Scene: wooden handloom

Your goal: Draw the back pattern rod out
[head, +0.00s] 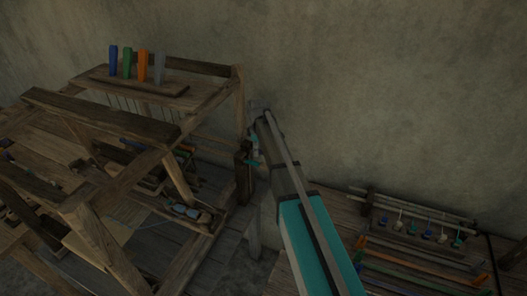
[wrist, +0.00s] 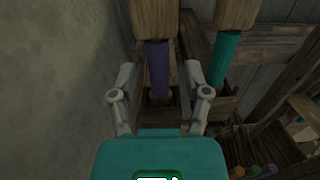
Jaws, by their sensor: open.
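In the wrist view a purple rod (wrist: 158,66) with a wooden block-like end (wrist: 153,18) stands between my fingers. A teal rod (wrist: 226,58) with a similar wooden end (wrist: 236,12) stands to its right, just outside my right finger. I cannot tell for sure which one is the back pattern rod. My gripper (wrist: 160,78) is open, its two fingers on either side of the purple rod, with no clear contact. In the head view my gripper (head: 254,148) is at the loom's right end, mostly hidden by my arm.
The wooden handloom (head: 170,155) fills the left of the head view, with several coloured pegs (head: 143,66) on its top shelf. A plastered wall (head: 400,80) stands close behind. A bench (head: 340,212) at the right bears a rack (head: 415,228) and several coloured rods.

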